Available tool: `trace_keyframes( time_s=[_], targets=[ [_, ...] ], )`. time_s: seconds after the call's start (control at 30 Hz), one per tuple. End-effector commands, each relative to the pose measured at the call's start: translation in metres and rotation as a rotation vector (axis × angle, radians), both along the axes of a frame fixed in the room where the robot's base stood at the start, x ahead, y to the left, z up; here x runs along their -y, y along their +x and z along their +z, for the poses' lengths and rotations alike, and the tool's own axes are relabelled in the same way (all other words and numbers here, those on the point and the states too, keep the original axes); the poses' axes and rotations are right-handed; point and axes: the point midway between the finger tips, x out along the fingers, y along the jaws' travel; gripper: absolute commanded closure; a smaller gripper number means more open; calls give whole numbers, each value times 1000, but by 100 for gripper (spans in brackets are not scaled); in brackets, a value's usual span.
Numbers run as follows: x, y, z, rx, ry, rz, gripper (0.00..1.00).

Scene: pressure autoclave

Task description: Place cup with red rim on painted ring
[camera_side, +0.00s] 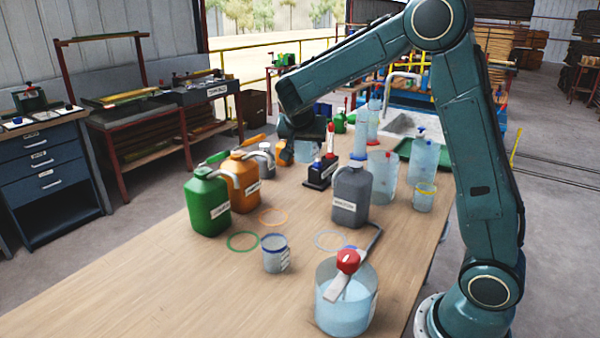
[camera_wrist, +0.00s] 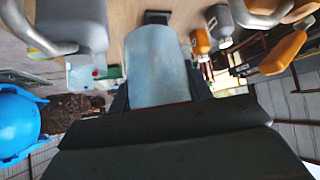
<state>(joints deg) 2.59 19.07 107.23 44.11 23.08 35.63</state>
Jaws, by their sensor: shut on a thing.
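My gripper (camera_side: 303,138) is at the far end of the bench, partly hidden by its own wrist, and is shut on a pale, see-through cup (camera_side: 308,153). In the wrist view the held cup (camera_wrist: 156,65) fills the middle, with a thin reddish line at its edge nearest the wrist, so it appears to be the red-rimmed cup. Three painted rings lie flat on the wood: a green ring (camera_side: 243,249), an orange ring (camera_side: 273,225) and a whitish ring (camera_side: 318,245). The held cup is beyond all three. I see nothing standing inside the rings.
Green (camera_side: 207,205) and orange (camera_side: 243,183) jugs stand left of the rings, a grey jug (camera_side: 351,197) right. A blue-rimmed cup (camera_side: 275,255) and a large beaker (camera_side: 346,312) with a red-knobbed tool stand nearer. A black rack (camera_side: 320,172) is beside the held cup. The front-left bench is clear.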

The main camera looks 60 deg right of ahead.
Motion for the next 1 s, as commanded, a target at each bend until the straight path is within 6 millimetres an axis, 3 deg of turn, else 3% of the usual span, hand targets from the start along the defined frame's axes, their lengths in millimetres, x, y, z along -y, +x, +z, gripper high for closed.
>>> trace_keyframes(
  time_s=[0.27, 0.7, 1.0],
  targets=[
    [-2, 2, -7, -5, -3, 54, 76],
    [-28, 13, -43, -4, -1, 359, 76],
    [-33, 14, -49, 0, 1, 398, 76]
  ],
)
